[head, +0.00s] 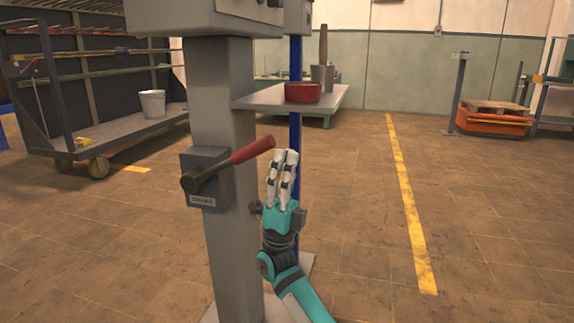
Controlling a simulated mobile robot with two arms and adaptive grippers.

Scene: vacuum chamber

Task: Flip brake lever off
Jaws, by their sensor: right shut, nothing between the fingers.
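The brake lever (238,160) has a red handle and a dark pivot. It sticks out to the right and slightly up from a grey box (205,177) with a small label plate on the grey column (221,85). My right gripper (283,157), white-fingered on a teal arm, points up just right of the handle's tip. Its fingers are together with nothing between them. A small gap seems to lie between the fingers and the handle tip. My left gripper is out of the picture.
A blue post (295,70) stands behind. A cart (110,134) with a bucket (152,103) is at the left.

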